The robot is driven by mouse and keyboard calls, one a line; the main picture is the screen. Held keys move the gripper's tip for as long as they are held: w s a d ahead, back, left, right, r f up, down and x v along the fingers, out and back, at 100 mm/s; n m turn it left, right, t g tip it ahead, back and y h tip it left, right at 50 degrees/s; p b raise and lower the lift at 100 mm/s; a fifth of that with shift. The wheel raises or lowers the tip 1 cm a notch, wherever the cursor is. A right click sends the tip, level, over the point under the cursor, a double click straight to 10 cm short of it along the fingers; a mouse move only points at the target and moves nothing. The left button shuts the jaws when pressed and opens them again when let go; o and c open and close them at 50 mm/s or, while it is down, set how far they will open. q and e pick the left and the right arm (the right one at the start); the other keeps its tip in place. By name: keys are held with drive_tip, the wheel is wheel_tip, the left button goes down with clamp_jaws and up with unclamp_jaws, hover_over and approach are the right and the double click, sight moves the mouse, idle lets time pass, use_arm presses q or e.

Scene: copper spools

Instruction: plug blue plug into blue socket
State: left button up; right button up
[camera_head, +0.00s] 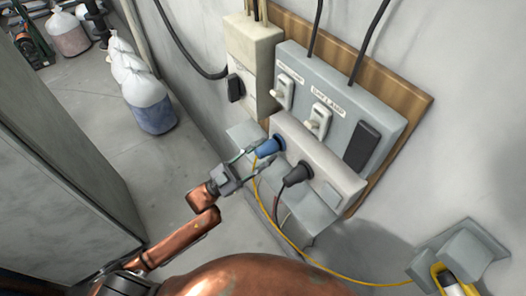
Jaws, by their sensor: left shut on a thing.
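The blue plug (266,149) is at the left end of the pale socket strip (332,166), its front end against the strip's face. I cannot tell how deep it sits, and the blue socket is hidden behind it. A yellow cord (264,196) runs down from the plug. My left gripper (250,157) is shut on the rear of the blue plug, reaching in from the lower left. My right gripper is not in view.
A black plug (296,175) sits in the strip to the right. Above is a grey switch panel (346,93) on a wooden board (418,98). A grey bracket (466,250) with a yellow device (447,279) is at lower right. White bags (150,101) stand along the wall.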

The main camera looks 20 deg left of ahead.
use_arm(q)
drive_tip(key=shift+w+d, duration=0.3)
drive_tip(key=shift+w, duration=0.1)
drive_tip(key=o, duration=1.2)
drive_tip(key=shift+c, duration=0.2)
drive_tip(key=v, duration=1.2)
